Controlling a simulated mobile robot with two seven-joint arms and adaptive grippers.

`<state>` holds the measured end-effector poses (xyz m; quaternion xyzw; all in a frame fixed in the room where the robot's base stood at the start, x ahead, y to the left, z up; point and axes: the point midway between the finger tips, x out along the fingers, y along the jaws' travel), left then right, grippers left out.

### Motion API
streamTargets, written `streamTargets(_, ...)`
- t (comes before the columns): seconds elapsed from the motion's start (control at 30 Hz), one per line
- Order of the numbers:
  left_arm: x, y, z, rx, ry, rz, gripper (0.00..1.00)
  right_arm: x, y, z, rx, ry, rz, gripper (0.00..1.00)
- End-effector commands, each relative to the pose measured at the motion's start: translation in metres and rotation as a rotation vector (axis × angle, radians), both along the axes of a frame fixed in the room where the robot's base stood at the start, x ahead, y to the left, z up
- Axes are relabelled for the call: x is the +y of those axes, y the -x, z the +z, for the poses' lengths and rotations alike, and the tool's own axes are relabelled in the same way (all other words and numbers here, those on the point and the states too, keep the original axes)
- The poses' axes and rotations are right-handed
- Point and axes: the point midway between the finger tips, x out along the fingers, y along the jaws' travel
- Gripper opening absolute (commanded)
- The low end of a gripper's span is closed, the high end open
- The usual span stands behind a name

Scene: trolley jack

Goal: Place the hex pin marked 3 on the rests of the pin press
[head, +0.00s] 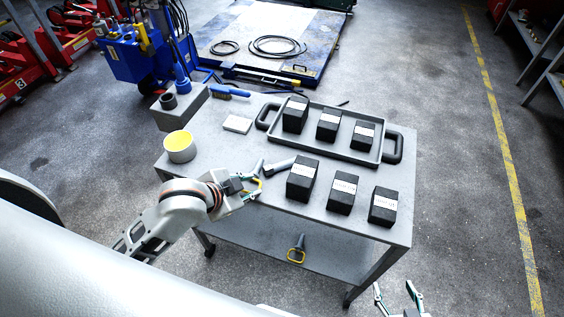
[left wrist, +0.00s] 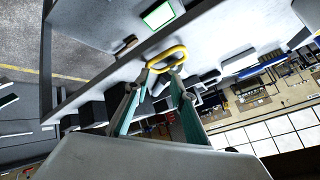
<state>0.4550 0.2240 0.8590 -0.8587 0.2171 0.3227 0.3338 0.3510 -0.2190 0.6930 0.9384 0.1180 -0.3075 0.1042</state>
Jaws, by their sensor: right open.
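My left gripper (head: 257,187) is at the trolley's front edge, with its fingertips at a yellow loop (left wrist: 167,59) in the left wrist view. I cannot tell if the fingers are clamped on the loop. Grey rod-like parts (head: 280,164) lie just beyond the fingertips on the trolley top. The hand partly hides this area. I can read no number 3, so I cannot tell which part is the hex pin so marked. I cannot identify the pin press or its rests with certainty. My right gripper (head: 400,300) is open and empty at the bottom edge, apart from the trolley.
The grey trolley (head: 235,165) carries a tray (head: 345,151) with three black labelled blocks. Three more black blocks (head: 341,194) stand in front. A yellow-topped cup (head: 180,147) and a grey box (head: 180,112) are at left. A yellow-looped tool (head: 297,249) lies on the lower shelf.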

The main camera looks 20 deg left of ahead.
Motion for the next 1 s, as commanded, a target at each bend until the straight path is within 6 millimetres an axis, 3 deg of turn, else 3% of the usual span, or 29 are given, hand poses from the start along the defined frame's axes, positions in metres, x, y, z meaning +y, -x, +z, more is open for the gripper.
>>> streamTargets(0.13,-0.028,-0.023,0.002,0.017,0.092,-0.107,0.24,-0.001,-0.001,0.0,-0.001,0.001,-0.001,0.54)
streamTargets(0.27,-0.04,-0.04,0.004,0.072,0.187,-0.178,0.24,-0.002,-0.002,0.001,-0.004,0.003,-0.002,0.54)
streamTargets(0.7,-0.007,-0.079,0.021,0.23,0.382,-0.137,0.24,-0.003,-0.003,0.003,-0.009,0.004,0.002,0.54)
streamTargets(1.0,-0.018,-0.092,0.006,0.239,0.397,-0.131,0.24,-0.001,-0.003,0.003,-0.01,0.002,0.003,0.54)
